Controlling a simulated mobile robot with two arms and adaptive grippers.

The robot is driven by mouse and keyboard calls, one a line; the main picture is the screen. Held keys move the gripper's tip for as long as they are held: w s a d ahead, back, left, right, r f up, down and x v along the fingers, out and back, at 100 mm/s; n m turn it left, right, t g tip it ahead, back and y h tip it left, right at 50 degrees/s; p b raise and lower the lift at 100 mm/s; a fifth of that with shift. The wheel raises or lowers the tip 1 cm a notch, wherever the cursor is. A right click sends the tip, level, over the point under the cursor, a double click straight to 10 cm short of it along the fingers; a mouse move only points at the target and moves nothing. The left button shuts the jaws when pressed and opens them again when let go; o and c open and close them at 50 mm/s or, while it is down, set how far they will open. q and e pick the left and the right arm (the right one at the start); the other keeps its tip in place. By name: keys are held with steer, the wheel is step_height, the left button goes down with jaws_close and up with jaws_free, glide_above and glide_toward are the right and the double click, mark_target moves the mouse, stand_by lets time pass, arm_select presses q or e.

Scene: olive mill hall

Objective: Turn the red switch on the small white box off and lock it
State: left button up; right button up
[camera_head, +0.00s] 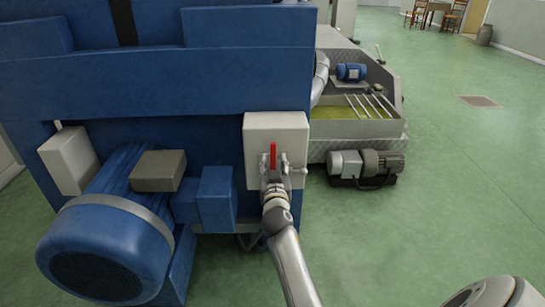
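The small white box (260,125) is mounted on the front of the blue machine, in the middle of the head view. Its red switch (273,154) is a narrow handle that stands upright in the picture. My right gripper (274,162) comes up from below, in front of the lower part of the box. Its fingers are spread, one on each side of the red switch, and I see no clear contact. The gripper hides the lower part of the switch. I see no lock. My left gripper is not in view.
A large blue motor (105,250) sticks out at the lower left, with a second pale box (70,160) above it. A metal trough machine (350,128) with a small grey motor (368,165) stands to the right. The green floor (450,170) at right is mostly clear.

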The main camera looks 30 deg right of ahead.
mark_target(273, 156)
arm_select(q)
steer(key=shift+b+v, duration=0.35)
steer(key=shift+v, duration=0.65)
arm_select(e)
steer(key=shift+x, duration=2.85)
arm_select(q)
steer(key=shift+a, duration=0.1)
arm_select(e)
jaws_close()
